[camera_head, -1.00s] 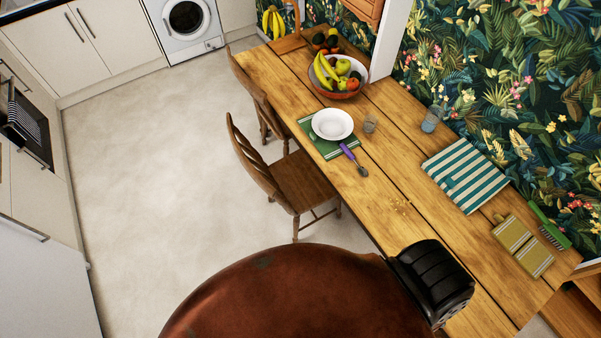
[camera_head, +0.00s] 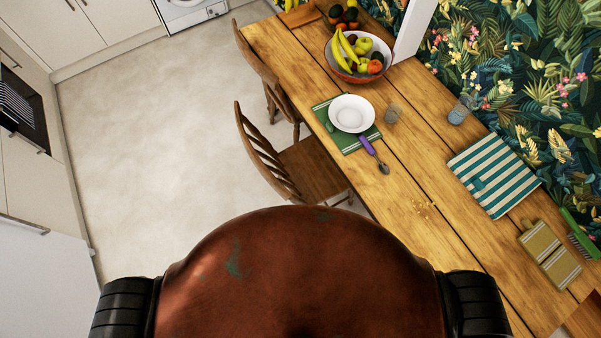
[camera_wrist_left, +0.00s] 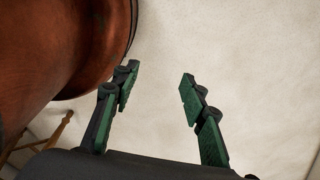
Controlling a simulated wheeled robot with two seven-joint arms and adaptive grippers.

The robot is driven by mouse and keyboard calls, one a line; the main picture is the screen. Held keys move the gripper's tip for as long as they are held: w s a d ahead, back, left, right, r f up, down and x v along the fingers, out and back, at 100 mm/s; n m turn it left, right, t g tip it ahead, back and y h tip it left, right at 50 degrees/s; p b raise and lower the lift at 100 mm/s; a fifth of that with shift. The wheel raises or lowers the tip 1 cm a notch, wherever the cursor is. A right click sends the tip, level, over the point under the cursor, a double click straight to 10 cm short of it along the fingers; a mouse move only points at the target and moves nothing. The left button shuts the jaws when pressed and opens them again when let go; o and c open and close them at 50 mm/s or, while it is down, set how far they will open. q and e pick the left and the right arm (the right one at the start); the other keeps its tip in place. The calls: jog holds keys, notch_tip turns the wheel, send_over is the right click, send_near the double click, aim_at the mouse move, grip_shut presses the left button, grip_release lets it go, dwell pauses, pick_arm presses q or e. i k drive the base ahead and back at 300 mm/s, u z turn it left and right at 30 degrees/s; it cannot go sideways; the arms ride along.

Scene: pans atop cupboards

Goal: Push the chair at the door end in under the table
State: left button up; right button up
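Two wooden spindle-back chairs stand along the left long side of the wooden table (camera_head: 405,180). The nearer chair (camera_head: 315,170) has its backrest out over the floor and the far edge of its seat close to or under the table edge. The farther chair (camera_head: 265,72) is closer to the fruit bowl end, its seat mostly hidden. I cannot tell which one is at the door end. My left gripper (camera_wrist_left: 159,76) is open and empty above bare floor in the left wrist view. Thin wooden rails (camera_wrist_left: 45,140) show at that view's lower left. My right gripper is not seen.
Open floor (camera_head: 150,140) lies left of the chairs. Cupboards and an oven (camera_head: 22,113) line the left wall.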

aim_at(311, 178)
jog(key=z, duration=1.1)
jog(key=k, duration=0.95)
jog(key=u, duration=0.35)
